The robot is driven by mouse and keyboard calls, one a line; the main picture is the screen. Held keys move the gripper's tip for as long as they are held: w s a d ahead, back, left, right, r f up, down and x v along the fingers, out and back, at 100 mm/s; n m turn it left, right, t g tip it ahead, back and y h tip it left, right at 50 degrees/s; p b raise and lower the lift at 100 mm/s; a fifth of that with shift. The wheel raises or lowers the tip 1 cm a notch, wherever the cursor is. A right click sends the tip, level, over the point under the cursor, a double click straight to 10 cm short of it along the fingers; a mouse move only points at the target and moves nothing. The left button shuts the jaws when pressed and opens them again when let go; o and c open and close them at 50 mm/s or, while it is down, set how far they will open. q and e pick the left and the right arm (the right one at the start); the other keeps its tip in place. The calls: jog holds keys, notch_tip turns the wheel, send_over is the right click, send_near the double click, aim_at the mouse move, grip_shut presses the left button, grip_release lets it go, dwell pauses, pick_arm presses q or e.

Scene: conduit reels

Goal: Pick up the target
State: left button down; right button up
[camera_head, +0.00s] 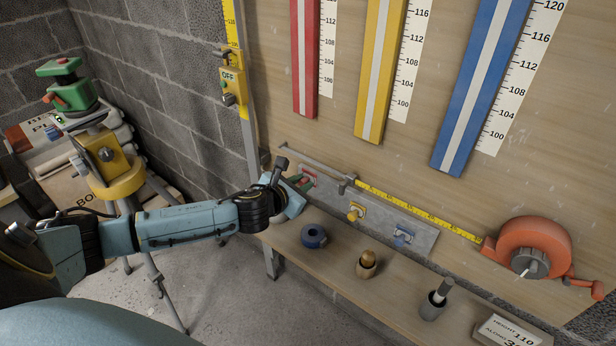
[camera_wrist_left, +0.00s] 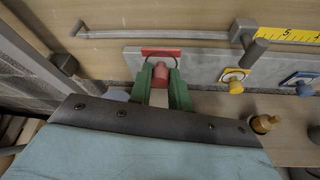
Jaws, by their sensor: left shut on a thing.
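My left gripper (camera_head: 303,183) reaches the left end of a grey metal panel (camera_head: 400,238) on the wooden wall board. In the left wrist view its green fingers (camera_wrist_left: 163,92) are shut on a red knob (camera_wrist_left: 160,73), which stands out from a red-framed plate on the panel. In the head view the fingers largely hide this knob. A yellow knob (camera_head: 353,214) and a blue knob (camera_head: 402,239) sit further right on the same panel. Which thing is the target cannot be told by name. My right gripper is not in view.
A shelf below the panel holds a blue ring (camera_head: 313,236), a brass piece (camera_head: 366,263) and a grey cup with a rod (camera_head: 434,302). An orange tape reel (camera_head: 530,248) has its yellow tape stretched above the panel. A yellow tripod device (camera_head: 112,165) stands left.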

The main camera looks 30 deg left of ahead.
pick_arm(q)
jog(key=s+a+p, duration=0.2)
jog(key=s+p, duration=0.3)
jog(key=s, duration=1.8)
jog(key=shift+s, duration=0.2)
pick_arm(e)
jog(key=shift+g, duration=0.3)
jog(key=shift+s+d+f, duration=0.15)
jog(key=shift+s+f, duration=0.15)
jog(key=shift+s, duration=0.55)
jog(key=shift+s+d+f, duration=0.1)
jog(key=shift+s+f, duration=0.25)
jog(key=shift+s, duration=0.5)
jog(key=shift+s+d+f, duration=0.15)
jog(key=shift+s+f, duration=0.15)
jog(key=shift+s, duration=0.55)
